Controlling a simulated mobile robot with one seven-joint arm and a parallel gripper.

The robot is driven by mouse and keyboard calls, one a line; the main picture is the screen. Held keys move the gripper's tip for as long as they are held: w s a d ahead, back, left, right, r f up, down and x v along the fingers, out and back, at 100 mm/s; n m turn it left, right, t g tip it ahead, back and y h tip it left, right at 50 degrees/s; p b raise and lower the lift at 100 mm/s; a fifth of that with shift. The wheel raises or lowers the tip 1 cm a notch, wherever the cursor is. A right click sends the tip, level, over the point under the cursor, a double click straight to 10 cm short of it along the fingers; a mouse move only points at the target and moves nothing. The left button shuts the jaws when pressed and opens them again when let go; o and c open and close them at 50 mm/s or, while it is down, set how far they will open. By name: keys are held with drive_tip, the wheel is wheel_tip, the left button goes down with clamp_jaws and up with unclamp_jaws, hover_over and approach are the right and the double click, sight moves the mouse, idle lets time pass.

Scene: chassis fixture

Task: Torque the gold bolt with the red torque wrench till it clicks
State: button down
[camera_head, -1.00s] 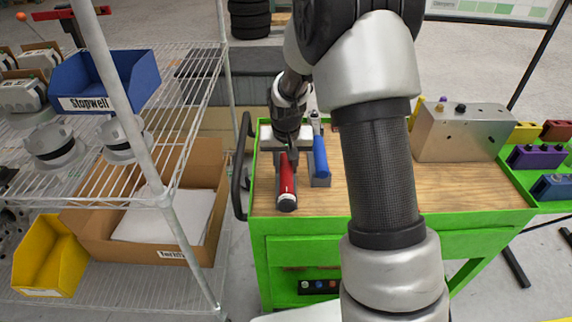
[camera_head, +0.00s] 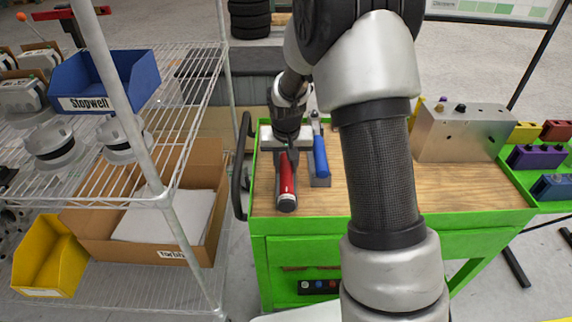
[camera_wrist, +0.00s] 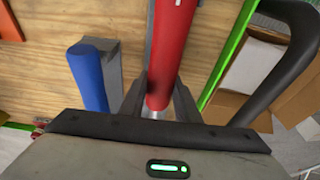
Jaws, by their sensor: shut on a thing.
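The red torque wrench (camera_head: 287,184) lies at the left side of the wooden cart top, its dark end toward me. My gripper (camera_head: 287,152) is over its far part. In the wrist view the fingers of my gripper (camera_wrist: 160,100) are on both sides of the red wrench (camera_wrist: 173,45), shut on it. My arm hides the middle of the cart top.
A blue-handled wrench (camera_head: 320,155) rests on a grey holder (camera_head: 320,182) just right of the red one. The green cart (camera_head: 400,246) has a black side handle (camera_head: 240,170) at left. A wire shelf (camera_head: 150,190) with bins stands further left. Colored blocks sit at the right.

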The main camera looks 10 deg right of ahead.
drive_tip(key=shift+r, duration=0.15)
drive_tip(key=shift+w+r+p, duration=0.1)
drive_tip(key=shift+r+p, duration=2.2)
drive_tip(key=shift+r, duration=1.2)
drive_tip(key=shift+d+r, duration=0.1)
